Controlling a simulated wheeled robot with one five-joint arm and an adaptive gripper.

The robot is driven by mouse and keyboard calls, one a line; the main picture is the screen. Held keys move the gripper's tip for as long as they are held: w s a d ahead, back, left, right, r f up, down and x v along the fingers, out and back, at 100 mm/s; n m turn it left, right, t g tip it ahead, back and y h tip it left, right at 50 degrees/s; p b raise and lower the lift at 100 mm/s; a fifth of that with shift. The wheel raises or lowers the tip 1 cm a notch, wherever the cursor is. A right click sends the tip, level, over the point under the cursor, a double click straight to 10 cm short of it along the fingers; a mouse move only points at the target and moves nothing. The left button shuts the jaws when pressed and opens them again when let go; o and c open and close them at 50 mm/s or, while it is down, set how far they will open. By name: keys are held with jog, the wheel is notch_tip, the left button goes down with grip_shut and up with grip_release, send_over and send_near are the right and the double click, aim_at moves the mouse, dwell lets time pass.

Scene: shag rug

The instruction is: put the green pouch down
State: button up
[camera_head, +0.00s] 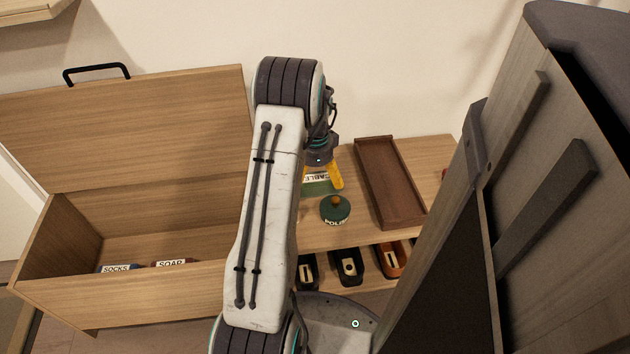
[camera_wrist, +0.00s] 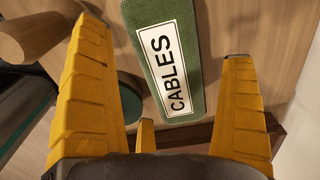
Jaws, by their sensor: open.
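The green pouch (camera_wrist: 193,58) has a white label reading CABLES. In the wrist view it lies between my spread yellow fingers, with a gap on each side. In the head view the pouch (camera_head: 317,187) shows on the wooden bench top, partly hidden by my arm. It appears to lie flat on the wood, though its underside is hidden. My gripper (camera_wrist: 165,42) is open over the pouch. In the head view one yellow finger of my gripper (camera_head: 336,176) shows beside the pouch's right end.
A round green tin marked POLISH (camera_head: 336,211) stands just in front of the pouch. A long brown tray (camera_head: 362,180) lies to the right. Several small holders (camera_head: 348,268) sit below the bench top. An open wooden chest (camera_head: 130,300) with socks and soap labels stands left.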

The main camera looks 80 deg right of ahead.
aim_at(313, 180)
notch_tip(313, 180, up, 11)
jog(key=p, duration=0.7)
jog(key=shift+r, duration=0.1)
jog(key=w+a+r+n+h, duration=0.1)
jog(key=w+a+r+n, duration=0.55)
jog(key=w+a, duration=0.45)
jog(key=w+a+r+n, duration=0.6)
jog(key=w+a+n, duration=0.2)
jog(key=w+a, duration=0.25)
jog(key=a+r+n+t, duration=0.2)
jog(key=a+n, duration=0.7)
jog(key=a, duration=0.6)
jog(key=s+a+n, duration=0.6)
jog(key=a+n, duration=0.2)
jog(key=a, duration=0.2)
jog(key=shift+s+a+y, duration=0.15)
jog(key=shift+a+y, duration=0.05)
jog(key=shift+y, duration=0.2)
